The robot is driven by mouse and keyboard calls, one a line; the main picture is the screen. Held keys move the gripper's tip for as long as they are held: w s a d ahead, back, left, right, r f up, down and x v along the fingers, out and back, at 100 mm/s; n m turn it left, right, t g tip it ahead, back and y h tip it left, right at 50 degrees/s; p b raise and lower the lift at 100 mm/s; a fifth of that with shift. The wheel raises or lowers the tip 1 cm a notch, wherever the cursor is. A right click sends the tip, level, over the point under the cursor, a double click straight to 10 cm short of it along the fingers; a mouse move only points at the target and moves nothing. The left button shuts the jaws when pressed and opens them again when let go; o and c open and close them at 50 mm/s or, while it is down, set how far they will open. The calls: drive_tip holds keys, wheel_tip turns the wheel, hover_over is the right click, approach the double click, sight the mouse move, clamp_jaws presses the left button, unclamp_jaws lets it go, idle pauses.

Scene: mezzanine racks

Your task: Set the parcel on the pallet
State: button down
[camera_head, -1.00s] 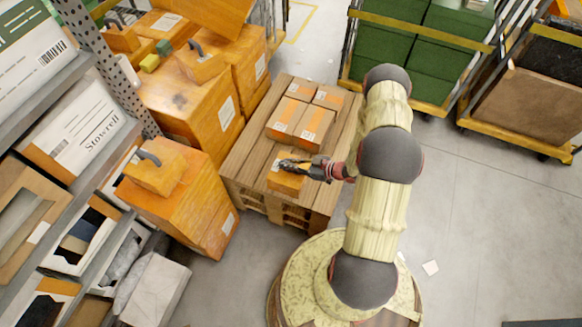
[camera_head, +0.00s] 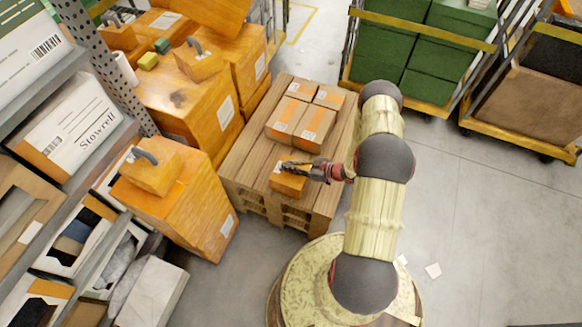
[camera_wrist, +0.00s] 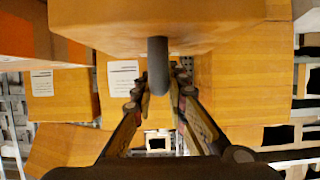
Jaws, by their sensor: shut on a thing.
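The parcel (camera_head: 287,183) is a small orange box with a grey handle on top. In the head view it is over the near part of the wooden pallet (camera_head: 245,160), in front of several boxes there. I cannot tell whether its underside touches the planks. My gripper (camera_head: 290,167) comes in from the right and is shut on the parcel's handle. In the wrist view the parcel (camera_wrist: 150,22) fills the top, with its grey handle (camera_wrist: 157,66) between the fingers of my gripper (camera_wrist: 160,95).
Several cartons (camera_head: 303,122) occupy the pallet's middle and far part. Stacked orange boxes (camera_head: 190,210) stand close to its left, with a loaded shelf (camera_head: 75,130) beyond. A cage trolley with green boxes (camera_head: 435,65) is at the back right. The floor at right is mostly clear.

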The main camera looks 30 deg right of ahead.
drive_tip(key=c, duration=2.2)
unclamp_jaws()
drive_tip(key=o, duration=0.4)
drive_tip(key=shift+o, duration=0.2)
